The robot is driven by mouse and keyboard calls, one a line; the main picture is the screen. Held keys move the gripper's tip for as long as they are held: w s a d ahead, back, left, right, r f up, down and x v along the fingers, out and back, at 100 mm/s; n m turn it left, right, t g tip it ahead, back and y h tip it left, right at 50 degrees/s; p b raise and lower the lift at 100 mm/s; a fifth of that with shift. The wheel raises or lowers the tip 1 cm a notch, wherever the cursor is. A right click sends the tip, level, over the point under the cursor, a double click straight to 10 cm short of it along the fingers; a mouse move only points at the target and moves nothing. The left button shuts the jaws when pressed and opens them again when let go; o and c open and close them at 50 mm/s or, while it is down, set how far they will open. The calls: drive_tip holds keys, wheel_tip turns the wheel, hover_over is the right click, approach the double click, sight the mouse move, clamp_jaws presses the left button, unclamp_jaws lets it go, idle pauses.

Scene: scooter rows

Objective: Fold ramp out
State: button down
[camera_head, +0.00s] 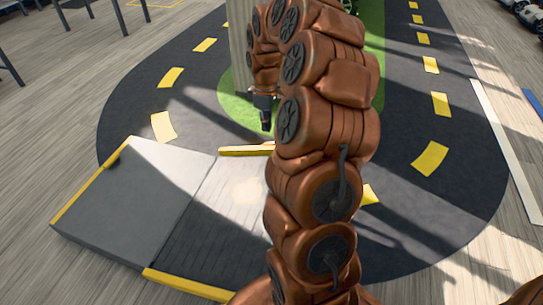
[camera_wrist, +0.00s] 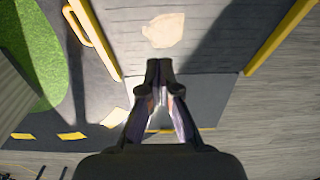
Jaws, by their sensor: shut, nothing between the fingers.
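The ramp shows in the head view as a grey panel (camera_head: 135,195) spread out to the left, with a yellow strip (camera_head: 88,193) along its outer edge. It adjoins a ribbed grey section (camera_head: 225,220) with yellow side rails (camera_head: 188,284). I cannot tell whether the panel's outer edge touches the floor. In the wrist view the panel (camera_wrist: 205,97) lies below the ribbed section, which has a pale patch (camera_wrist: 163,30). A yellow loop handle (camera_wrist: 78,28) is at the upper left. My gripper (camera_head: 265,124) is shut and empty above the ramp area; its fingertips (camera_wrist: 159,64) show in the wrist view.
A pale pillar (camera_head: 239,50) stands on a green patch (camera_head: 236,108) behind my gripper. A dark track (camera_head: 440,190) with yellow dashes curves around it. Wooden floor (camera_head: 35,130) is clear left of the ramp. Table or rack legs (camera_head: 10,62) stand at the upper left.

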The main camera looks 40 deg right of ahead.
wheel_tip(320, 180, down, 13)
drive_tip(key=s+d+b, duration=0.2)
drive_tip(key=b, duration=0.3)
drive_tip(key=shift+f, duration=0.2)
idle(0.3)
